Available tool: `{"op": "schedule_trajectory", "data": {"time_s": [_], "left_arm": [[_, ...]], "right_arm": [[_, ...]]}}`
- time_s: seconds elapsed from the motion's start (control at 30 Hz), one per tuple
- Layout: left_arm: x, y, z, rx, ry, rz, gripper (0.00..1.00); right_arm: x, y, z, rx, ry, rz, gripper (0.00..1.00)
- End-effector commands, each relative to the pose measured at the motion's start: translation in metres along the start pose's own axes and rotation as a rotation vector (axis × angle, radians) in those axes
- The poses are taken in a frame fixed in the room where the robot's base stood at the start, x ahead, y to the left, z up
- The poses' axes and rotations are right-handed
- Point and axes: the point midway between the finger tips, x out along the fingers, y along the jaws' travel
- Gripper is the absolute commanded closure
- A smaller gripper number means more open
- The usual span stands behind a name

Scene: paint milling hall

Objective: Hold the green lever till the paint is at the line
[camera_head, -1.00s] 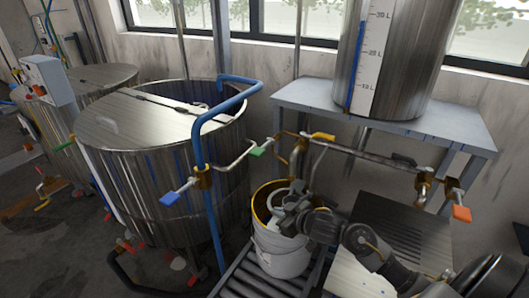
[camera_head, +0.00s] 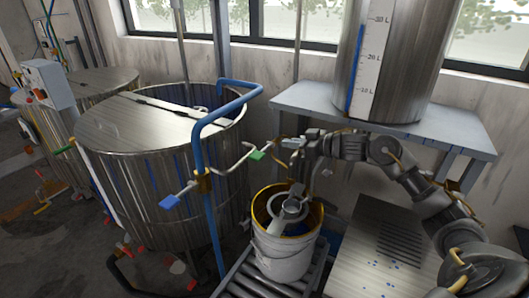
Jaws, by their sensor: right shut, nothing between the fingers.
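The green lever (camera_head: 258,155) sits at the end of a bent pipe, left of my right gripper. My right gripper (camera_head: 284,143) is shut and empty, pointing left, close to the right of the green lever and apart from it as far as I can tell. The steel tank (camera_head: 410,65) on the stand has a white scale (camera_head: 376,70) with litre marks; a blue strip (camera_head: 356,75) on its left edge reaches above the 20 L mark. A white bucket (camera_head: 282,258) with a yellow rim stands below, with a grey ringed piece (camera_head: 290,209) in its mouth. My left gripper is out of view.
The bucket stands on a roller track (camera_head: 243,275). My right arm hides most of the piping under the stand (camera_head: 300,98).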

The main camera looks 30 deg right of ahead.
Motion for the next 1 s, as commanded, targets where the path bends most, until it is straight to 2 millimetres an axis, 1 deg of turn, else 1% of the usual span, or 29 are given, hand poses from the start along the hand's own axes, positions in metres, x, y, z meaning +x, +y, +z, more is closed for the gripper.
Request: {"op": "schedule_trajectory", "data": {"time_s": [0.17, 0.4, 0.53, 0.6, 0.7, 0.83, 1.0], "left_arm": [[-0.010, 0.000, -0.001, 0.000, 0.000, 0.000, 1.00], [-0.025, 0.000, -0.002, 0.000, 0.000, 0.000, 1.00], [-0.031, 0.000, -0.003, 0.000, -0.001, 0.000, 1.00], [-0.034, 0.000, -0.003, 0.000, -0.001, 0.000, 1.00], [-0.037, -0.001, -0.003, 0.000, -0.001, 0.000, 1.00], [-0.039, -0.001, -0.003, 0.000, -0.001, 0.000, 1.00], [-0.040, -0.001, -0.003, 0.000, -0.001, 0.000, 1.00]], "right_arm": [[0.025, -0.001, -0.004, 0.005, 0.003, -0.001, 1.00], [0.076, -0.001, -0.004, 0.004, 0.001, -0.001, 1.00], [0.099, -0.001, -0.003, 0.004, 0.000, -0.001, 1.00], [0.099, 0.000, 0.013, 0.004, -0.003, 0.000, 1.00], [0.102, -0.001, 0.025, 0.003, -0.002, 0.000, 1.00], [0.105, -0.001, 0.035, 0.001, -0.001, 0.000, 1.00], [0.105, 0.000, 0.039, 0.000, 0.000, 0.001, 1.00]]}}
